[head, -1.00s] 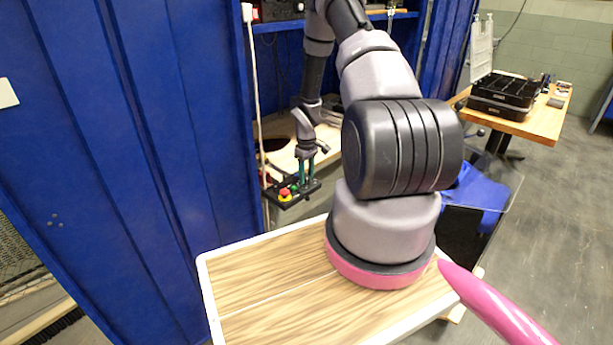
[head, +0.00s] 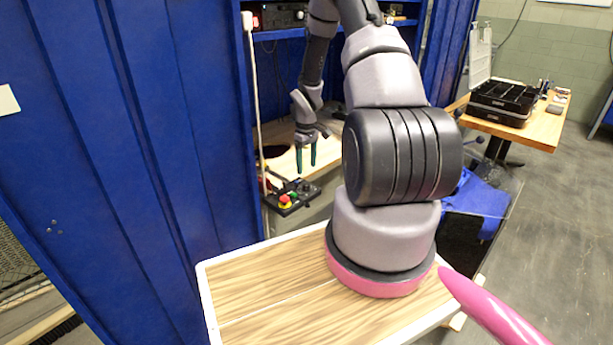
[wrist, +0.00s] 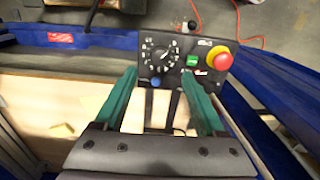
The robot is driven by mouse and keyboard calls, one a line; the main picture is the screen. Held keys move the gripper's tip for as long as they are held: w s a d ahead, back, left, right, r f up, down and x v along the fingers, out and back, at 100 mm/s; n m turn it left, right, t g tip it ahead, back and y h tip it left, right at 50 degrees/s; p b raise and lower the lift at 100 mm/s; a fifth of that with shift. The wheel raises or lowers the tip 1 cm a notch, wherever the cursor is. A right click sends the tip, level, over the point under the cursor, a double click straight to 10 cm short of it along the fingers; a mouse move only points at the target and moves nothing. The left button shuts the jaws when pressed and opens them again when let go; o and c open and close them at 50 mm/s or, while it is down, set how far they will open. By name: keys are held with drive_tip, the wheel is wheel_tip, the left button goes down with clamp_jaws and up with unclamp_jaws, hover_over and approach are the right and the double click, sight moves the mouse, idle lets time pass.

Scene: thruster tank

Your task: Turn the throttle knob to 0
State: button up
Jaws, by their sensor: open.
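The throttle knob (wrist: 158,54) is a round black dial with white marks around it, on a black control panel (wrist: 181,73) in the wrist view. Its exact setting is too small to read. The panel (head: 300,193) also shows in the head view, at the front of the blue cabinet. My gripper (head: 306,172) is open and empty above the panel, apart from it in the head view. In the wrist view its two green fingers (wrist: 160,78) reach toward the panel, one on each side below the knob, with nothing between them.
The panel also carries a red emergency button (wrist: 223,60) on a yellow base, a green switch (wrist: 193,61) and a blue button (wrist: 155,83). Blue cabinet walls (head: 130,150) stand close to the left. A wooden bench with a black case (head: 503,98) stands at the right.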

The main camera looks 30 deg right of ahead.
drive_tip(key=shift+r, duration=1.45)
drive_tip(key=s+a+r+m+t, duration=0.2)
drive_tip(key=s+a+r, duration=0.1)
drive_tip(key=r, duration=1)
drive_tip(key=s+a+r+m+t, duration=0.1)
drive_tip(key=s+a+r+m, duration=0.15)
drive_tip(key=r, duration=1.15)
drive_tip(key=s+a+r+m+t, duration=0.1)
drive_tip(key=s+a+r, duration=0.2)
drive_tip(key=s+r, duration=0.2)
drive_tip(key=s+a+r+m+t+y, duration=0.1)
drive_tip(key=s+a+r, duration=0.2)
drive_tip(key=s, duration=0.6)
drive_tip(key=s+a+r+m+t+y, duration=0.1)
drive_tip(key=s+a+r+m+t, duration=0.1)
drive_tip(key=s+a+r, duration=0.2)
drive_tip(key=v, duration=0.5)
drive_tip(key=shift+s+a, duration=0.35)
drive_tip(key=shift+a, duration=0.1)
drive_tip(key=shift+w+d, duration=0.1)
